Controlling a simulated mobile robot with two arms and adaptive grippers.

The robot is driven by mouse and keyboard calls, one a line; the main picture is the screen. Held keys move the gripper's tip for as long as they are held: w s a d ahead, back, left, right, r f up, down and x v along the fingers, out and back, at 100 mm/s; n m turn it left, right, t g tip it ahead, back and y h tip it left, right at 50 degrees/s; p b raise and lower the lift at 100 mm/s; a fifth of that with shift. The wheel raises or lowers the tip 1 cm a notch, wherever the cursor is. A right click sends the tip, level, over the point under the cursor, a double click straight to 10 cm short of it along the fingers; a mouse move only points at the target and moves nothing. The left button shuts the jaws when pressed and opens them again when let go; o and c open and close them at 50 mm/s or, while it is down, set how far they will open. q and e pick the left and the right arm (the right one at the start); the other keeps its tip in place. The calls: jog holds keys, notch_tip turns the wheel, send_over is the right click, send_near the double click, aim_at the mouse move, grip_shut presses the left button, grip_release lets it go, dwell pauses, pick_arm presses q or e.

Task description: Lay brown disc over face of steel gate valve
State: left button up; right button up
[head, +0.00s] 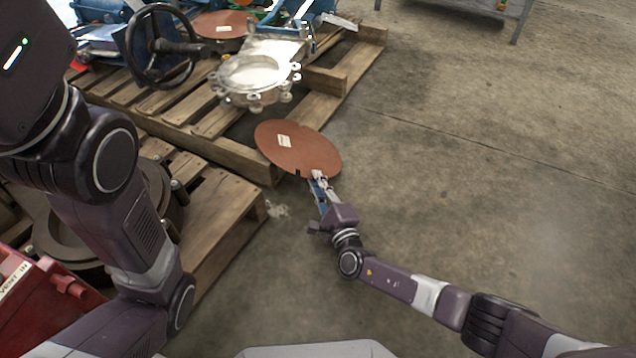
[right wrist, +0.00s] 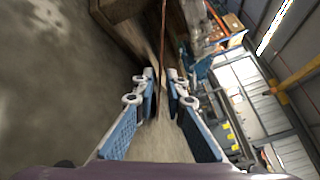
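The brown disc (head: 298,148), with a small pale label on its face, is tilted in the air over the floor, in front of the pallet. My right gripper (head: 319,181) is shut on its near edge. In the right wrist view the disc (right wrist: 163,42) shows edge-on as a thin line between the blue-padded fingers (right wrist: 162,84). The steel gate valve (head: 256,97) lies on the pallet behind and left of the disc, its round face up and uncovered. The disc is apart from the valve. My left arm crosses the left side; its gripper is out of view.
A wooden pallet (head: 240,160) carries the valve, a black handwheel (head: 160,45) and another brown disc (head: 222,26). A nearer pallet (head: 215,225) holds a dark round flange. A red case (head: 45,305) stands lower left. The concrete floor at right is clear.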

jog(key=shift+c, duration=0.7)
grip_shut()
jog(key=shift+r, duration=0.15)
jog(key=shift+w+d+r+p, duration=0.15)
jog(key=shift+d+r+p, duration=0.3)
jog(key=shift+r+p, duration=0.35)
